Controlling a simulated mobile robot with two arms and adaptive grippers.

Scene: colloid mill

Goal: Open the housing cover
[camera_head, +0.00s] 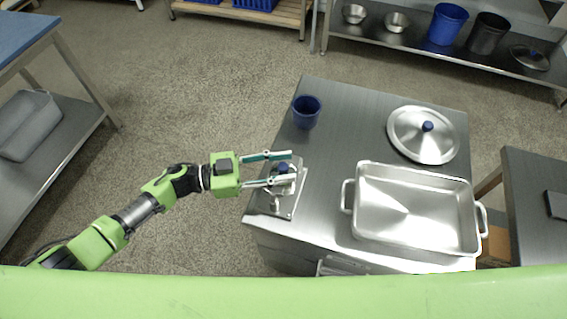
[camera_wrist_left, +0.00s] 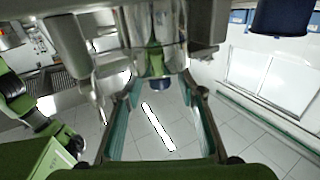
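The mill (camera_head: 283,196) is a small silver metal machine on a flat plate at the left edge of the steel table. A dark blue knob (camera_head: 284,168) tops it, and I take the metal part beneath as its housing cover. My left gripper (camera_head: 291,166) comes in from the left with its two teal-lined fingers apart, one on each side of the knob. In the left wrist view, shiny metal cylinders (camera_wrist_left: 155,40) hang at the top, and a blue knob (camera_wrist_left: 160,84) shows between the open fingers (camera_wrist_left: 160,88). I cannot tell whether the fingers touch anything. My right gripper is not clearly visible.
On the steel table (camera_head: 335,140) stand a blue cup (camera_head: 306,112), a round lid (camera_head: 405,137) with a blue knob, and a large steel pan (camera_head: 415,210). A shelf (camera_head: 440,58) with bowls and buckets is at the back.

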